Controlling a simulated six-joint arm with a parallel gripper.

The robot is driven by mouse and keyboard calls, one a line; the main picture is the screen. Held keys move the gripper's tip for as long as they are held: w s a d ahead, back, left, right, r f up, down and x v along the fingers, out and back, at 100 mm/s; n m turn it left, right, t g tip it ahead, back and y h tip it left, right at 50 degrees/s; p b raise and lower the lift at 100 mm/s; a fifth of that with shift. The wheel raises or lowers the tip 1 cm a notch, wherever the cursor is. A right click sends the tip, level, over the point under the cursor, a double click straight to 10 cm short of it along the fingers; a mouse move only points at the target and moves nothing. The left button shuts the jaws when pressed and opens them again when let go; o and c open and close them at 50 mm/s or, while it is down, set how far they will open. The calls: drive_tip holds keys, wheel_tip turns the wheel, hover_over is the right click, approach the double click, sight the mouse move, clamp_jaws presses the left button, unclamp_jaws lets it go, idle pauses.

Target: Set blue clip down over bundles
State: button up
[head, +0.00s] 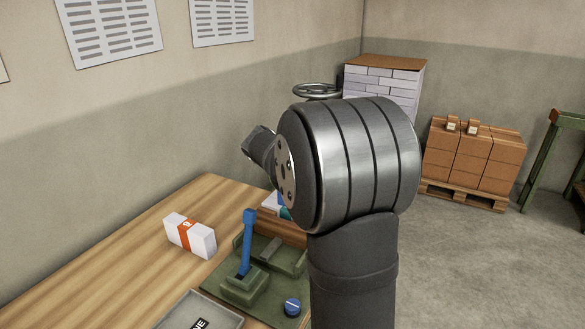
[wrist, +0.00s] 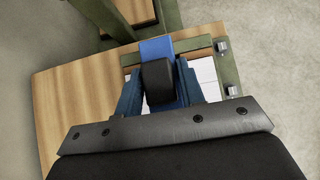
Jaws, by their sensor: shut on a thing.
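In the wrist view my gripper (wrist: 160,78) has a dark blue finger on each side and is shut on the blue clip (wrist: 156,48). A black rounded piece between the fingers covers part of the clip. White bundles (wrist: 208,86) show beneath and beside the right finger, inside a green frame (wrist: 226,70). The clip is above the bundles; I cannot tell whether it touches them. In the head view my own arm hides the gripper and most of this spot. Only a small patch of white and teal (head: 273,205) shows beside the arm.
A white bundle with an orange band (head: 189,235) lies on the wooden table (head: 130,260). A green fixture (head: 240,288) with an upright blue lever (head: 248,243) and a blue knob (head: 292,306) stands nearby. A grey tray (head: 190,308) is at the front. The table's left part is clear.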

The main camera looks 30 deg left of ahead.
drive_tip(key=shift+f, duration=3.7)
drive_tip(key=shift+s+d+f, duration=0.1)
drive_tip(key=shift+s+f, duration=0.15)
drive_tip(key=shift+f, duration=0.65)
drive_tip(key=o, duration=1.1)
drive_tip(key=shift+c, duration=0.2)
drive_tip(key=shift+w+d, duration=0.1)
drive_tip(key=shift+d, duration=0.05)
drive_tip(key=v, duration=1.8)
drive_tip(key=shift+w+a+r, duration=0.25)
drive_tip(key=shift+a+r, duration=0.05)
drive_tip(key=shift+r, duration=0.25)
drive_tip(key=shift+f, duration=0.1)
